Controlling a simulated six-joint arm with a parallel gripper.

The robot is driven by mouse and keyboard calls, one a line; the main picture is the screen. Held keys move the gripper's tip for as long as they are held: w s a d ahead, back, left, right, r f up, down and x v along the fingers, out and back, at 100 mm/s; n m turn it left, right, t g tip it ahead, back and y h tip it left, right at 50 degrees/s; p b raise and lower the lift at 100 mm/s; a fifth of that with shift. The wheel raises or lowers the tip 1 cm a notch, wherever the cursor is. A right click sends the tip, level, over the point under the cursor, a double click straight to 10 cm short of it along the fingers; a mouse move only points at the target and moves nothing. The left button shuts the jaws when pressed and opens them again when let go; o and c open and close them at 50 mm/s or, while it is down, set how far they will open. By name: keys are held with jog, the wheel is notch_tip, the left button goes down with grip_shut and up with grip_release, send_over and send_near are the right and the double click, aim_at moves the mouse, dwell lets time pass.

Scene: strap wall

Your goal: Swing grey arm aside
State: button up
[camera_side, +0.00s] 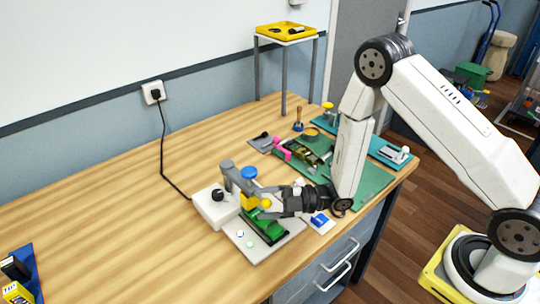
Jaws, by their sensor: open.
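The grey arm (239,179) is a jointed grey piece rising from a white box with a black knob (212,207). It stands over a light grey plate (250,246) that carries a green block (266,230) and yellow parts. A blue round cap (249,173) sits beside the grey arm. My gripper (282,206) comes in from the right, low over the plate, beside the yellow and green parts. It is open. Its dark fingers overlap these parts, so I cannot tell whether it touches the grey arm. The fingertips are partly hidden.
A black cable runs from the white box to a wall socket (154,92). A green mat (373,181) with small parts lies right, behind my arm. A small stand with a yellow tray (267,31) stands at the back. The table's left middle (110,215) is clear.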

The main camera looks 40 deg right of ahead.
grip_shut()
dwell(1.4)
